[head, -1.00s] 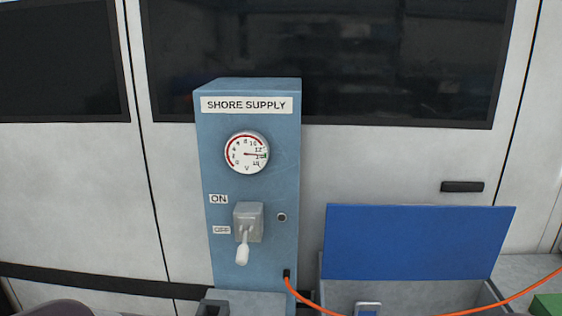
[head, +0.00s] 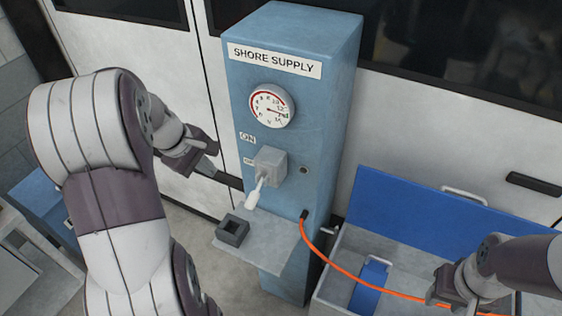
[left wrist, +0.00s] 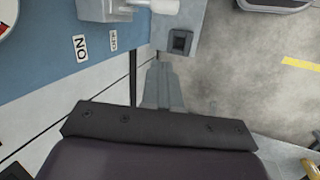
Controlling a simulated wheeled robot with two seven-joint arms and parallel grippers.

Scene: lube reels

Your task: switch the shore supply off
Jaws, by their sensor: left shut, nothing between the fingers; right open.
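The blue shore supply cabinet (head: 335,110) stands in the middle of the head view, with a round gauge (head: 272,106) whose needle points right. Its grey switch box (head: 270,165) carries a lever with a white handle (head: 255,195), tilted downward and outward, below the OFF label. The switch box also shows at the top of the left wrist view (left wrist: 100,9), with the handle (left wrist: 160,5) cut by the edge. My left gripper (head: 212,148) is shut and empty, left of the cabinet and apart from the lever. My right gripper (head: 450,297) is open at lower right, by the orange cable.
An orange cable (head: 345,270) runs from the cabinet to the right, across an open grey chest with a blue lid (head: 430,225). White panelled wall stands behind.

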